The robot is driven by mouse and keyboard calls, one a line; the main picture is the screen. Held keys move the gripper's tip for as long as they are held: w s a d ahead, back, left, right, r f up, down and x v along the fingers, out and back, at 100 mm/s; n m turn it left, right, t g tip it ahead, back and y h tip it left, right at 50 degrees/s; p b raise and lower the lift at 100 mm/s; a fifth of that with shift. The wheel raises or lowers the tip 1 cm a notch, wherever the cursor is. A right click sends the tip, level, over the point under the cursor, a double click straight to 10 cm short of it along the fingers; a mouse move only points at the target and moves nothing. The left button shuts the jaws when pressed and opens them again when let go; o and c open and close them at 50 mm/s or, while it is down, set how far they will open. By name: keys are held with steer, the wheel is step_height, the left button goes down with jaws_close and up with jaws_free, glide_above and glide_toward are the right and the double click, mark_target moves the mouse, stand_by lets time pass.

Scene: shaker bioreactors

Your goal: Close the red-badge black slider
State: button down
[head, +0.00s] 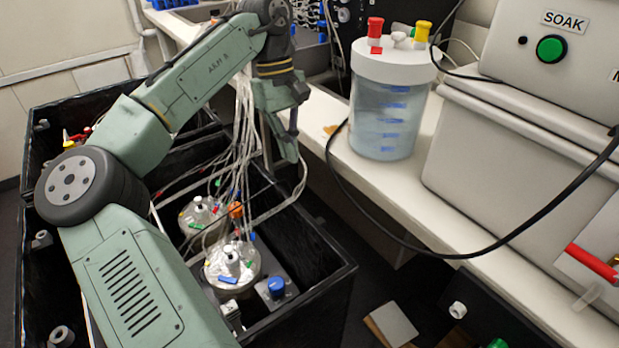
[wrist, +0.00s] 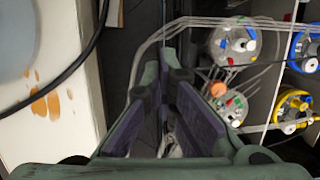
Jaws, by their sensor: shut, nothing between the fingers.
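Black open-topped sliders (head: 318,262) hold glass vessels with tubing, below and left of the white bench in the head view. I cannot make out a red badge on any of them, so I cannot tell which one is meant. My gripper (head: 289,140) hangs above the right side of the nearer black slider, near the bench edge, pointing down. It also shows in the wrist view (wrist: 166,85), with its purple pads towards each other. It is shut and empty. My arm hides part of the left side of the sliders.
A foil-topped vessel (head: 232,264) and a second vessel (head: 200,216) stand inside, with a tubing bundle rising near my gripper. A blue-marked jar (head: 388,105) stands on the bench (head: 335,110). A black cable (head: 440,253) droops over the bench edge.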

steer(key=s+d+f+p, duration=0.2)
steer(key=s+f, duration=0.3)
steer(key=f, duration=0.4)
steer(key=shift+d+f+p, duration=0.25)
steer(key=shift+d+p, duration=0.05)
steer(key=shift+d, duration=0.6)
steer(key=shift+s, duration=0.1)
steer(key=s+d+p, duration=0.1)
steer(key=s, duration=0.1)
steer(key=s+d+p, duration=0.1)
steer(key=s+d, duration=0.1)
steer(key=shift+s+d, duration=0.2)
steer(key=shift+s, duration=0.2)
